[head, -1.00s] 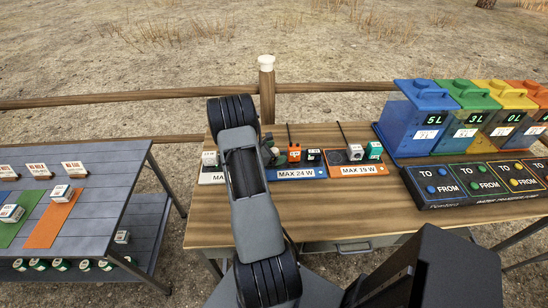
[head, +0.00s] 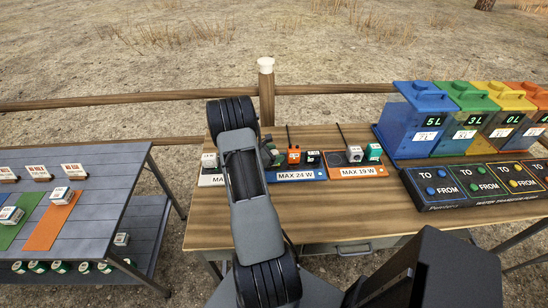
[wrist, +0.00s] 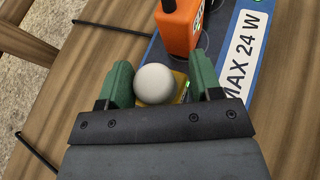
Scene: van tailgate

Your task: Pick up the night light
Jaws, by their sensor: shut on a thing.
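The night light (wrist: 155,84) is a white ball on a yellow base, seen in the wrist view. It sits between the two green fingers of my gripper (wrist: 162,80), which is shut on it. The base is partly hidden behind the ball and the gripper body. The night light is close to the edge of the blue MAX 24 W board; I cannot tell whether it touches the surface. In the head view, my arm covers most of the gripper and the night light.
An orange device (wrist: 181,22) with an antenna stands on the blue MAX 24 W board (head: 297,176), close to the gripper. An orange MAX 19 W board (head: 358,172) lies to the right. Colored tanks (head: 418,118) and a dark button panel (head: 475,185) stand further right.

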